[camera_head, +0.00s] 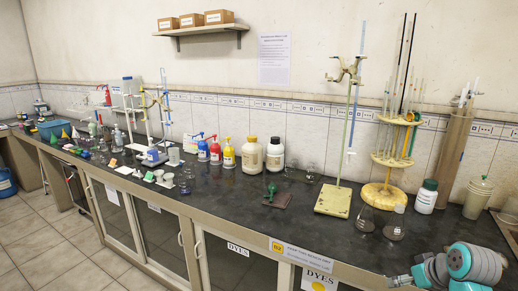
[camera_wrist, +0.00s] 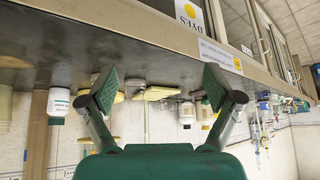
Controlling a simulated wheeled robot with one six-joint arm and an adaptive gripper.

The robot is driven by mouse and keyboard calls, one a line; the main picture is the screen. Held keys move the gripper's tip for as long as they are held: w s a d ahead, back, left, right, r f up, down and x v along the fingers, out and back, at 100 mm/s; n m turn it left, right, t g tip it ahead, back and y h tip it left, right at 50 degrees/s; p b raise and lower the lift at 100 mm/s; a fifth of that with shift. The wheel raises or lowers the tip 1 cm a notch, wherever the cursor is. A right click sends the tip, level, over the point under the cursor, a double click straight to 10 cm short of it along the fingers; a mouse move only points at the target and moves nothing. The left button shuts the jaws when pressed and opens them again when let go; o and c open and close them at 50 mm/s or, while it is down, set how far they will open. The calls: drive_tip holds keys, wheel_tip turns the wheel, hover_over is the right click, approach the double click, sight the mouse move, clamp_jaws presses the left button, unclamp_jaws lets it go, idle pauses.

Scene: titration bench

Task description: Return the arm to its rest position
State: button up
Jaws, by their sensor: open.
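My arm reaches over the bench's front edge at the lower right of the head view. My gripper (camera_wrist: 160,88) shows in the wrist view with its two green-padded fingers spread wide apart. Nothing is held between them. The wrist view is upside down, with the bench top above and the tiled wall below. In the head view the gripper end is small and low in the frame, beside the dark bench top (camera_head: 310,230).
A conical flask (camera_head: 365,220), a second flask (camera_head: 395,226) and a white jar with green lid (camera_head: 426,198) stand near my arm. A yellow-based burette stand (camera_head: 334,201) and a pipette rack (camera_head: 382,196) stand behind. Bare bench top lies left of the flasks.

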drive_tip(key=s+a+f+m+t, duration=0.1)
drive_tip(key=s+a+f, duration=0.2)
drive_tip(key=a+f, duration=0.3)
drive_tip(key=s+a+f+t, duration=0.1)
drive_tip(key=s+a+f, duration=0.25)
drive_tip(key=f, duration=0.45)
drive_tip(key=s+a+f+t+h, duration=0.1)
drive_tip(key=s+a+f, duration=0.25)
drive_tip(key=s, duration=0.25)
drive_tip(key=s+a+f+t, duration=0.1)
drive_tip(key=s+a+f, duration=0.2)
drive_tip(key=s+a, duration=0.2)
drive_tip(key=s+a+r+t, duration=0.1)
drive_tip(key=s+r, duration=0.3)
drive_tip(key=s, duration=0.5)
drive_tip(key=s+a+r+t, duration=0.1)
drive_tip(key=s+a+r, duration=0.3)
drive_tip(key=s, duration=0.5)
drive_tip(key=s+a+r+t, duration=0.2)
drive_tip(key=s+r, duration=0.3)
drive_tip(key=s, duration=0.5)
drive_tip(key=shift+a+r+n+y, duration=0.2)
drive_tip(key=shift+a+n+y, duration=0.1)
drive_tip(key=shift+a, duration=0.25)
